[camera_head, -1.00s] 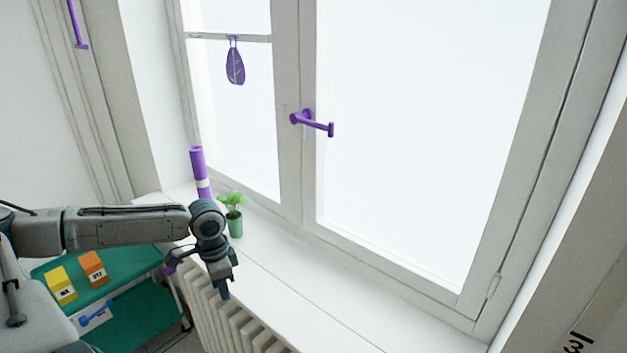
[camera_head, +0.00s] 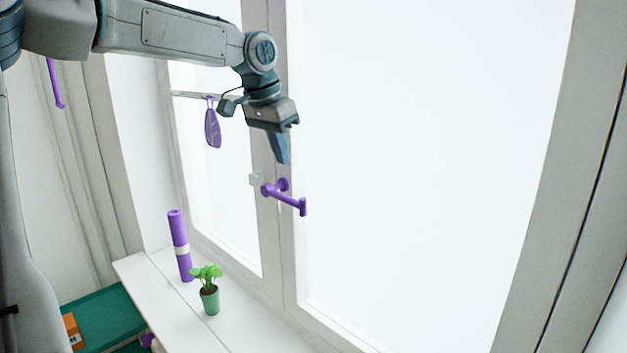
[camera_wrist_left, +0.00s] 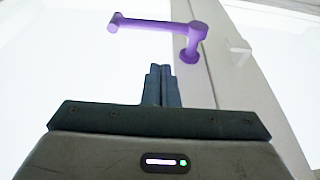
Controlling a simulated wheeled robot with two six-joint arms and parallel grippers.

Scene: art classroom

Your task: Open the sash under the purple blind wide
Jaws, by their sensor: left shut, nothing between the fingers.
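The window sash (camera_head: 420,150) is a large bright pane in a grey frame. A purple handle (camera_head: 290,197) on its left stile sticks out horizontally to the right. It also shows in the left wrist view (camera_wrist_left: 165,27), beyond the fingertips. My left gripper (camera_head: 282,160) is shut and empty, pointing down just above the handle, seemingly apart from it. In the left wrist view its fingers (camera_wrist_left: 160,72) are together, below the handle in the picture. The purple blind is not in view. My right gripper is not in view.
A potted plant (camera_head: 210,292) and a purple roll (camera_head: 180,246) stand on the white sill (camera_head: 160,300). A purple leaf ornament (camera_head: 212,126) hangs at the left pane. A green shelf (camera_head: 105,312) is at the lower left.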

